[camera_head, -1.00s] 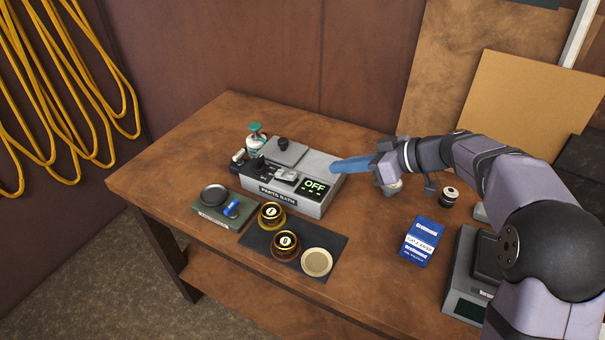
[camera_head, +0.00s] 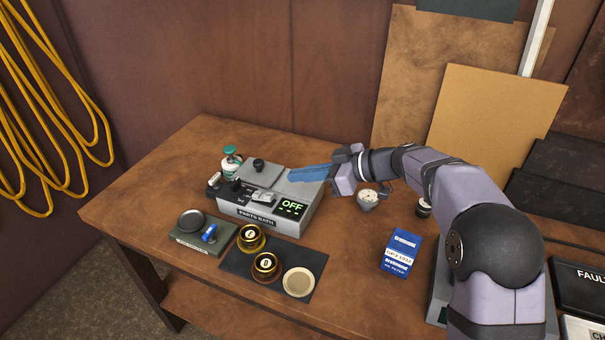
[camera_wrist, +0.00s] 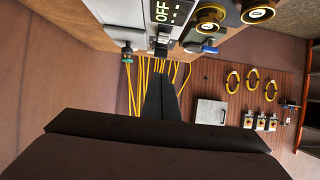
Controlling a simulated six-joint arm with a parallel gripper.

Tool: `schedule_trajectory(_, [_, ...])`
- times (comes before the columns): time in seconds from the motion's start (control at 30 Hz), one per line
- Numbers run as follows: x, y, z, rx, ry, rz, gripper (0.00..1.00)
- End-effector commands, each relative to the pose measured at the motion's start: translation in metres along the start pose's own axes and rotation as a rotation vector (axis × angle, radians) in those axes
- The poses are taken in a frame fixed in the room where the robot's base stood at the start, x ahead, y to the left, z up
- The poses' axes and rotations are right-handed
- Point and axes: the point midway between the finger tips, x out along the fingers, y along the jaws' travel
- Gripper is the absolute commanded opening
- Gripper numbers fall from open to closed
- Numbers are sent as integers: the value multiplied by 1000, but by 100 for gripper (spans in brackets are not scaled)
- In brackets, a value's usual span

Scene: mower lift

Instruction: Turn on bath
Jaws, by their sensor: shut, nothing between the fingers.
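The parts bath (camera_head: 246,214) is a grey box on the bench with a "PARTS BATH" label. Its green-lettered display (camera_head: 291,206) reads OFF and also shows in the wrist view (camera_wrist: 165,12). A light rocker or lever (camera_head: 263,197) and a black knob (camera_head: 236,186) sit on its top left of the display. A grey lid (camera_head: 258,175) with a black knob lies behind them. My gripper (camera_head: 291,175) is shut and empty, its blue fingers pointing left above the bath's back right part. In the wrist view its dark fingers (camera_wrist: 161,80) point toward the controls; contact cannot be told.
A green-topped bottle (camera_head: 231,162) stands behind the bath's left end. In front are a small green unit (camera_head: 202,233) and a dark mat (camera_head: 235,263) with two gold-rimmed pieces and a beige disc. A blue box (camera_head: 402,253) and a small cup (camera_head: 367,200) stand right.

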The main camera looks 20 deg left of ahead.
Motion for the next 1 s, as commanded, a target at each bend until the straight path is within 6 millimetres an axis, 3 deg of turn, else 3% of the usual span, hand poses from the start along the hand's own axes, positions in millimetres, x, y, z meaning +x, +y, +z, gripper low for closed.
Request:
schedule_trajectory(0.43, [78,-1,-3,1,-2,-3,0])
schedule_trajectory(0.7, [84,0,30,3,-1,1,0])
schedule_trajectory(1.0, [86,0,39,1,-1,1,0])
